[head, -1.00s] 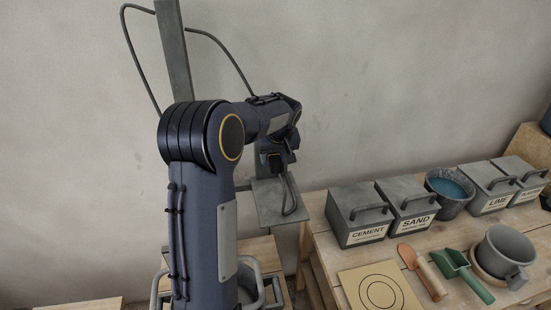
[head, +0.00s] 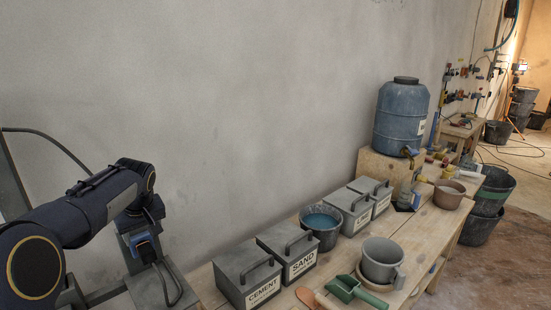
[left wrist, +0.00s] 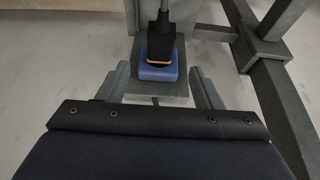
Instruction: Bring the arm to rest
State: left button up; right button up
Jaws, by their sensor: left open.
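My dark left arm comes in from the left of the head view, with its wrist end and left gripper (head: 146,226) beside a grey metal stand (head: 135,285). In the left wrist view the two grey fingers of the left gripper (left wrist: 160,88) are spread apart, with nothing held between them. Beyond them is a blue block with a black, orange-edged fitting and a cable (left wrist: 160,68), on a grey plate. The blue block also shows in the head view (head: 143,244). My right gripper is in neither view.
A wooden bench right of the stand holds the cement box (head: 247,278), sand box (head: 289,252), a bucket of blue water (head: 321,223), a grey mug (head: 382,262) and a green scoop (head: 352,290). A blue barrel (head: 400,115) stands farther back. The wall behind is bare.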

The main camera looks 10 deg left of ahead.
pick_arm(q)
jog(key=s+d+f+m+t+h, duration=0.1)
jog(key=s+d+f+m+h, duration=0.1)
jog(key=s+d, duration=0.9)
jog(key=s+d+f+m+t+h, duration=0.1)
jog(key=s+d+m+h, duration=0.4)
jog(key=s+d, duration=0.7)
jog(key=s+f+m, duration=0.1)
jog(key=s, duration=0.4)
jog(key=shift+s+d+f+m+t, duration=0.2)
jog(key=shift+s+f+m+t, duration=0.1)
jog(key=shift+s+t, duration=0.1)
